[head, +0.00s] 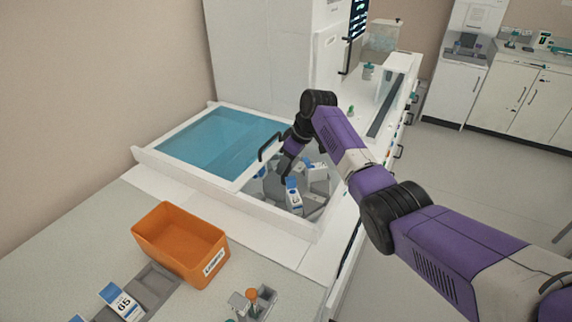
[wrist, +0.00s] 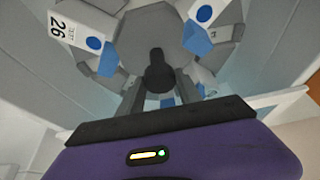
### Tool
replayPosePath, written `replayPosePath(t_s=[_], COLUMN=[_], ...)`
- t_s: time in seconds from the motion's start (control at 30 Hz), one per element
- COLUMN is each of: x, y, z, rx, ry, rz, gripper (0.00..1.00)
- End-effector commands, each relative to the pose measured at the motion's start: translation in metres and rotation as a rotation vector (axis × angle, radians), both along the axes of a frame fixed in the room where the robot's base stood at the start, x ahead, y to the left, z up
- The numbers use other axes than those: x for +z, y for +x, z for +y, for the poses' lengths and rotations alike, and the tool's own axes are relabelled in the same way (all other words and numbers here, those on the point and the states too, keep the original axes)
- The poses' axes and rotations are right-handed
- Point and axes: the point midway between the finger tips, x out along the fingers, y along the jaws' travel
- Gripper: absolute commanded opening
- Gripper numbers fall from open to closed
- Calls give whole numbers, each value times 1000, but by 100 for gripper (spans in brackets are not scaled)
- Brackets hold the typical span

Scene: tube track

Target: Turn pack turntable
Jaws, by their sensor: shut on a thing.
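The grey pack turntable (head: 312,202) sits in an open well of the white bench unit in the head view. It carries several white packs with blue parts, one of them (head: 293,196) at its near side. In the wrist view the grey hub (wrist: 190,30) fills the top middle, with a black knob (wrist: 158,72) standing on it. My gripper (wrist: 158,88) has one finger on each side of the knob and is shut on it. A pack marked 26 (wrist: 75,38) lies left of the knob.
A blue transparent cover (head: 215,140) with a black handle (head: 270,146) lies left of the well. An orange bin (head: 180,243) stands on the near counter, beside a grey rack with a pack marked 65 (head: 122,302). A tall white cabinet (head: 262,60) rises behind.

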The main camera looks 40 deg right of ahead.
Motion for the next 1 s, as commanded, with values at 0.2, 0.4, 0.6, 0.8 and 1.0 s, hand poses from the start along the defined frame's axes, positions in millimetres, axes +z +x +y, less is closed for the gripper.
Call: replayPosePath(t_s=[0.2, 0.4, 0.6, 0.8, 1.0], x=[1, 2, 1, 1, 11], y=[1, 1, 1, 0, -3], z=[0, 0, 0, 0, -2], rx=[10, 10, 10, 9, 8], ry=[0, 0, 0, 0, 0], rz=[-2, -3, -2, -1, -4], gripper=[0, 0, 50, 50, 50])
